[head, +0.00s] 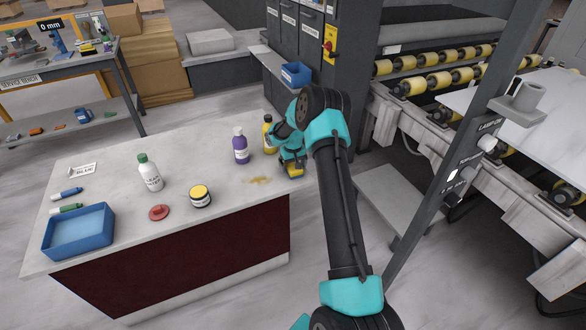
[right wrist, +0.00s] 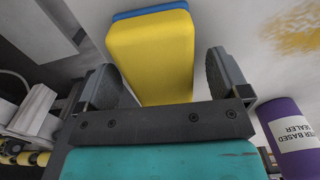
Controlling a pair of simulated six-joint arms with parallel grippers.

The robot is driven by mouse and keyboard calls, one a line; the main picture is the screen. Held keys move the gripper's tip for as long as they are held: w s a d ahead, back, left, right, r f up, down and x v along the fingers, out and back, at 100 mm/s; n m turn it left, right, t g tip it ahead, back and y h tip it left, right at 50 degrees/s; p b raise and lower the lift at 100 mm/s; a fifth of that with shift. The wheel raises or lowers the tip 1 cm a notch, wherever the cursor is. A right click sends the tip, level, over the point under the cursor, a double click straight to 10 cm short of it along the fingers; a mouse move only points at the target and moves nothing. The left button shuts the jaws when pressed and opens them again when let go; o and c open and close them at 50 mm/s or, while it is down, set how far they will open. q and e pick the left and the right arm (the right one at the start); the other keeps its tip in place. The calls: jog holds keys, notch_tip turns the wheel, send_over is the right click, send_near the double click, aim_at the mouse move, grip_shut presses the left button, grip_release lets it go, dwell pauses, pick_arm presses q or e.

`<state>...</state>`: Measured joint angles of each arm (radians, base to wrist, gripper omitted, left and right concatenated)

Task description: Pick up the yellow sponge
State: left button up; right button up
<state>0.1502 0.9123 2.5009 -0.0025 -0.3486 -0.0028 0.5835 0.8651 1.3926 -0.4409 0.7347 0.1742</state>
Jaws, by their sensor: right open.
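The yellow sponge (head: 295,171) lies on the stone slab near its right edge, partly hidden by my right gripper in the head view. In the right wrist view the sponge (right wrist: 152,55) is a yellow block with a blue layer along its far edge. My right gripper (head: 291,160) is over the sponge, and in the wrist view its two fingers (right wrist: 165,78) are open, one on each side of the sponge. A gap shows between each finger and the sponge. My left gripper is not in view.
A purple bottle (head: 241,146) and a yellow bottle (head: 267,133) stand close by, left of the gripper. A brown stain (head: 258,181) lies beside the sponge. A white bottle (head: 150,174), a jar (head: 200,197), a red lid (head: 159,212) and a blue tray (head: 80,249) are further left.

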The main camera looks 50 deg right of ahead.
aim_at(293, 164)
jog(key=c, duration=1)
jog(key=shift+r, duration=0.5)
notch_tip(293, 164, up, 3)
jog(key=shift+s+a+f, duration=0.1)
jog(key=shift+a+f, duration=0.05)
jog(key=s+a, duration=0.3)
jog(key=a, duration=0.1)
jog(key=s+a+r, duration=0.1)
jog(key=s+a, duration=0.6)
jog(key=shift+s+a+r, duration=0.15)
jog(key=shift+s+a, duration=0.05)
jog(key=shift+a, duration=0.2)
